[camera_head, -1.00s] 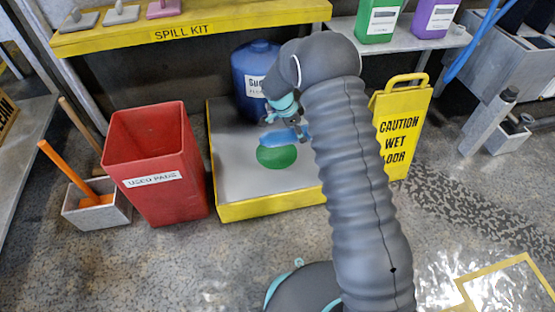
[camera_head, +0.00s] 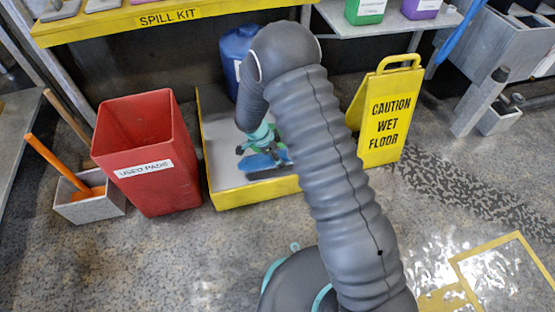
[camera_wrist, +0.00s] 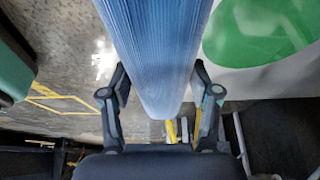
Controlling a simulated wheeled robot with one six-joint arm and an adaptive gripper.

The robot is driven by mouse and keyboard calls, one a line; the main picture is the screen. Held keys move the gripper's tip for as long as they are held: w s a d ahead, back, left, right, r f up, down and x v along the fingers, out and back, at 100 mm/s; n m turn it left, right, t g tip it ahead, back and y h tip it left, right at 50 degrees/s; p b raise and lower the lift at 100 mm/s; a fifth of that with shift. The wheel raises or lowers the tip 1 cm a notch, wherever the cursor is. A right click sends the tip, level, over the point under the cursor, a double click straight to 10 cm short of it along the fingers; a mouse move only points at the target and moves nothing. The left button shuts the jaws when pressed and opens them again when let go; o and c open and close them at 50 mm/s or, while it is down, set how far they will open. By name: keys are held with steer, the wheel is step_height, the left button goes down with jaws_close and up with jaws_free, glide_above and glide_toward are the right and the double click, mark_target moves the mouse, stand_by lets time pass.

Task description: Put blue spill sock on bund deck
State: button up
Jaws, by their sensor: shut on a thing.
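The blue spill sock (camera_head: 262,164) is held in my gripper (camera_head: 264,150) over the bund deck, near its front edge. The bund deck (camera_head: 252,195) is a grey tray with a yellow rim. In the wrist view the ribbed blue sock (camera_wrist: 160,45) runs between the two fingers of my gripper (camera_wrist: 162,92), which are shut on it. A round green thing (camera_wrist: 262,28) shows beside the sock there, on the pale deck surface. In the head view the gripper and sock hide it. I cannot tell whether the sock touches the deck.
A red used-pads bin (camera_head: 150,150) stands left of the deck. A blue drum (camera_head: 236,55) stands at its back. A yellow caution sign (camera_head: 387,115) stands at right. The yellow spill kit shelf (camera_head: 110,27) spans above the back. The floor in front of the bin is clear.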

steer(key=shift+f, duration=1.25)
steer(key=shift+f+b, duration=0.15)
steer(key=shift+b, duration=0.15)
steer(key=o, duration=1.3)
steer(key=shift+o, duration=0.2)
